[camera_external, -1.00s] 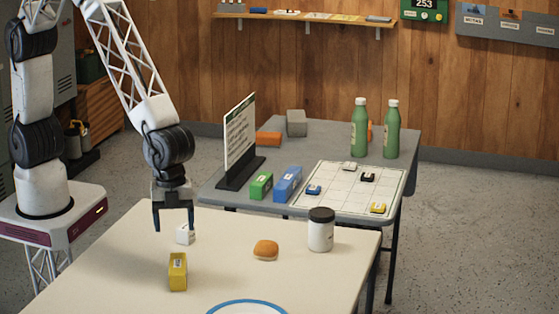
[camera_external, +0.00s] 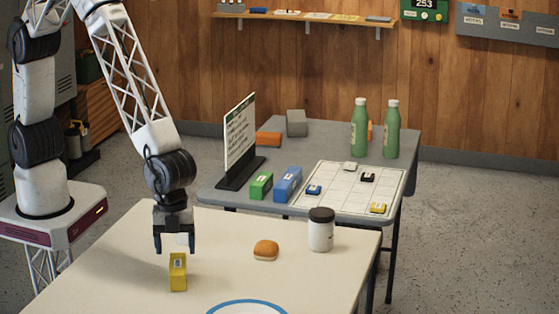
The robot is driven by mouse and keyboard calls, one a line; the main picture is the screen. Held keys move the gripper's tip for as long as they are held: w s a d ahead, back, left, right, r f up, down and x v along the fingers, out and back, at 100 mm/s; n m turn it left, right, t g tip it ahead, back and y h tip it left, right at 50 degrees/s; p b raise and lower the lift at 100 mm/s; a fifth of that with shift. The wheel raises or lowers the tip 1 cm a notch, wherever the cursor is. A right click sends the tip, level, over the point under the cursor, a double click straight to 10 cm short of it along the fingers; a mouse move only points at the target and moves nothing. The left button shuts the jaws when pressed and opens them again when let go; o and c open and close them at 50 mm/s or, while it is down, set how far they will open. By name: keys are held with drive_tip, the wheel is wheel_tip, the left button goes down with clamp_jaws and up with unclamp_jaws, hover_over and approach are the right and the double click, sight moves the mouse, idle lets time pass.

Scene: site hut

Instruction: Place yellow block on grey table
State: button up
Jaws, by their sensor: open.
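The yellow block (camera_external: 178,273) stands upright on the near cream table (camera_external: 120,262). My gripper (camera_external: 175,252) is open, with its fingers pointing down. In the picture it is just above and partly behind the top of the yellow block; I cannot tell whether it touches it. A small white block (camera_external: 184,240) is mostly hidden behind my gripper. The grey table (camera_external: 330,142) stands behind the cream table. A green block (camera_external: 261,186) and a blue block (camera_external: 288,184) are near its front left edge.
On the cream table are a bun (camera_external: 265,250), a dark-lidded white jar (camera_external: 321,230) and a blue-rimmed plate (camera_external: 248,304). The grey table bears a sign (camera_external: 239,137), a grid board (camera_external: 352,187) with small pieces, two green bottles (camera_external: 359,128), an orange block (camera_external: 268,139) and a grey block (camera_external: 296,123).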

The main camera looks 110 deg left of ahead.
sight(177, 264)
drive_tip(key=shift+f, duration=0.15)
drive_tip(key=shift+w+d+f, duration=0.15)
drive_tip(key=shift+d+f, duration=0.05)
drive_tip(key=shift+f, duration=1.05)
drive_tip(key=shift+w+d+f, duration=0.1)
drive_tip(key=shift+d+f, duration=0.05)
drive_tip(key=shift+f, duration=1.1)
drive_tip(key=c, duration=1.2)
drive_tip(key=shift+o, duration=0.2)
drive_tip(key=shift+r, duration=0.15)
drive_tip(key=shift+r, duration=0.85)
drive_tip(key=shift+s+r, duration=0.15)
drive_tip(key=shift+r, duration=0.75)
drive_tip(key=s+a, duration=0.2)
drive_tip(key=s, duration=0.2)
drive_tip(key=s+a, duration=0.2)
drive_tip(key=s, duration=0.3)
drive_tip(key=s+a+r, duration=0.1)
drive_tip(key=s+a, duration=0.1)
drive_tip(key=s, duration=0.3)
drive_tip(key=shift+s+a+r, duration=0.1)
drive_tip(key=shift+s+a, duration=0.05)
drive_tip(key=shift+a, duration=0.2)
